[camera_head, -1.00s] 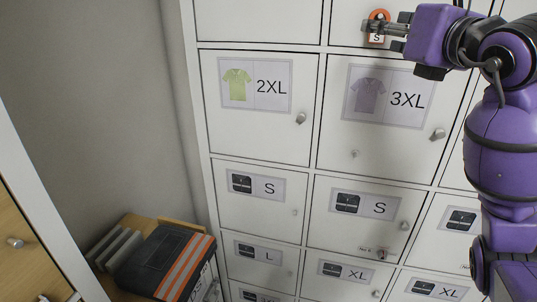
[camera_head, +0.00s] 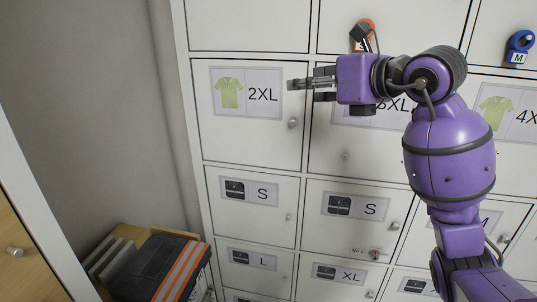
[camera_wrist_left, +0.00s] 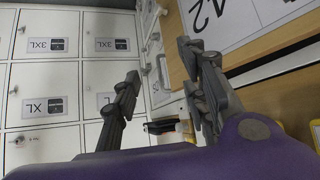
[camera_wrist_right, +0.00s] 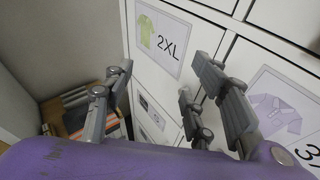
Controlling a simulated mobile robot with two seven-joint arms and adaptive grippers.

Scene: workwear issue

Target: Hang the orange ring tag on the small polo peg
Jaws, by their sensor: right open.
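The orange ring tag (camera_head: 368,24) is on the upper middle locker door in the head view, above the 3XL door. My right gripper (camera_head: 293,87) is open and empty, below and left of the tag, in front of the 2XL door. In the right wrist view its fingers (camera_wrist_right: 155,72) are apart with nothing between them. My left gripper shows only in the left wrist view (camera_wrist_left: 158,60), open and empty.
A blue ring tag (camera_head: 519,42) marked M hangs at the upper right. The 2XL polo label (camera_head: 246,93) is left of my right gripper. Folded dark workwear with orange stripes (camera_head: 160,268) lies low at left. Wooden furniture (camera_head: 20,235) stands at the left edge.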

